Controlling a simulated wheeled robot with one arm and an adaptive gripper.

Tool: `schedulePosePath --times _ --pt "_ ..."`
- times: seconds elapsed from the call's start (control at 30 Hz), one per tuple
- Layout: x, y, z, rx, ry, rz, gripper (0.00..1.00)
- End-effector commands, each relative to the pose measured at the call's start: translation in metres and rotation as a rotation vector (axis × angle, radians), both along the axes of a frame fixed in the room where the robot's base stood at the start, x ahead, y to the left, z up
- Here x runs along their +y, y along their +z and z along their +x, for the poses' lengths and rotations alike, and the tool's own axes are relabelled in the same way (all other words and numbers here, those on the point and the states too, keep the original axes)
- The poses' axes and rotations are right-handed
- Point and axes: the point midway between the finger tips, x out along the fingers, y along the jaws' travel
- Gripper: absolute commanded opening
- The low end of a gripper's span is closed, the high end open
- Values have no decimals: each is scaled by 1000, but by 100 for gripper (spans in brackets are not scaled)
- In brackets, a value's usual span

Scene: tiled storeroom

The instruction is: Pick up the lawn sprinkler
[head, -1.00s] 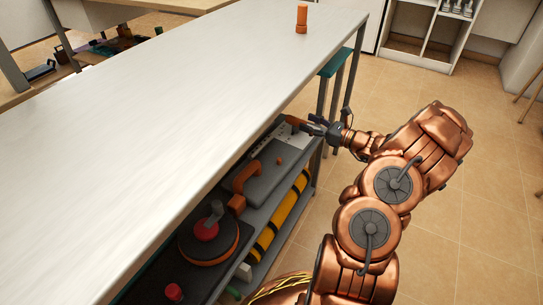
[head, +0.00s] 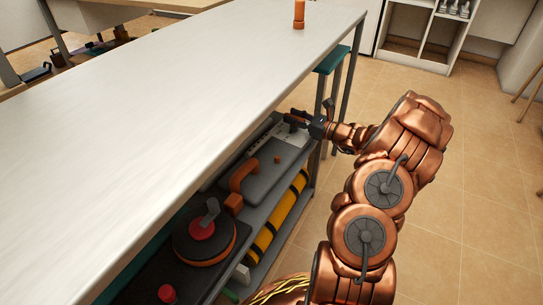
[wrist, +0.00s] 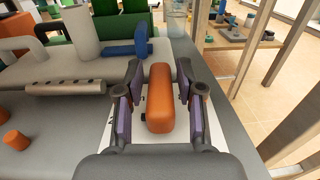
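The lawn sprinkler seems to be the pale piece with a row of holes and an orange block on the shelf under the table; in the head view its pale part (head: 264,146) shows. In the wrist view the upright-looking orange block (wrist: 160,98) lies between my fingers, over a white plate, and a grey bar with holes (wrist: 68,87) runs to its left. I cannot tell how these parts join. My gripper (wrist: 159,108) is open around the orange block, with a gap on each side. In the head view my gripper (head: 296,117) hides the block.
The white tabletop (head: 180,100) overhangs the shelf. A teal stool (head: 331,60) stands behind.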

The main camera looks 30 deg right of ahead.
Motion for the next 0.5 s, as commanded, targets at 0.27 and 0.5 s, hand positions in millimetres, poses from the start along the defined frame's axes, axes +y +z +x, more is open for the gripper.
schedulePosePath --times 0.27,0.5 --pt "0 0 0 0 0 0 5" --pt "0 0 0 0 0 0 0"
